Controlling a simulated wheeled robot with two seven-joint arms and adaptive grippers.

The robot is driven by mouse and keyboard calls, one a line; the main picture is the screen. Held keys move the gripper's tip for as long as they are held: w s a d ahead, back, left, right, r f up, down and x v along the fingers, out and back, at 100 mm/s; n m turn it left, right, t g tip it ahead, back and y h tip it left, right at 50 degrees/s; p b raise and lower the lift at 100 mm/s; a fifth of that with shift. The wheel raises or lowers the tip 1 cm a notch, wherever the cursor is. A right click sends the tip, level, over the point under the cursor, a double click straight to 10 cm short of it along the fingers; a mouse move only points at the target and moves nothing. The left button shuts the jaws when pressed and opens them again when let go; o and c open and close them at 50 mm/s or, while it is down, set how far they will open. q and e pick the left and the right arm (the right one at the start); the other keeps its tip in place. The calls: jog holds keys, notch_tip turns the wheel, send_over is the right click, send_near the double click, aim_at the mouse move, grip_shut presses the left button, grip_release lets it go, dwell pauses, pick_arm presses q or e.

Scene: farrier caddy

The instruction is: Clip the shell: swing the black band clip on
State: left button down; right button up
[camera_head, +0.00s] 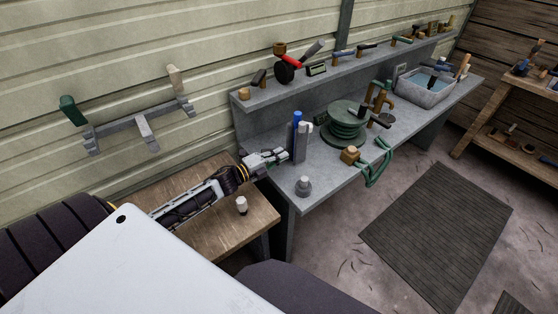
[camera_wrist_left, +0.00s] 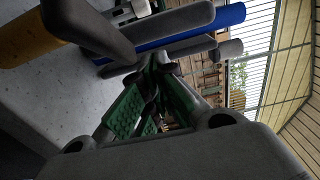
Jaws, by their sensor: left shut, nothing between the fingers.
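A blue-capped upright cylinder (camera_head: 296,122) and a grey upright piece (camera_head: 303,140) stand close together at the left end of the grey bench. My left gripper (camera_head: 284,155) reaches in from the left, just beside their lower part. It is shut with nothing between its fingers. In the left wrist view, the green-padded fingers (camera_wrist_left: 158,68) come together close to a grey rounded bar, with a blue cylinder (camera_wrist_left: 205,32) behind it. I cannot tell contact from a small gap. I cannot pick out the black band clip or the shell for certain. My right gripper is not in view.
A grey knob-topped piece (camera_head: 303,187) stands near the bench (camera_head: 330,190) front. A green hose coil (camera_head: 346,122) and a grey basin (camera_head: 424,88) are farther right. A small white-topped jar (camera_head: 241,204) stands on the wooden table (camera_head: 205,240) under my left arm. A tool shelf runs behind.

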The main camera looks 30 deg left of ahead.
pick_arm(q)
notch_tip(320, 180, up, 6)
jog(key=shift+r, duration=0.15)
dwell(0.3)
dwell(0.7)
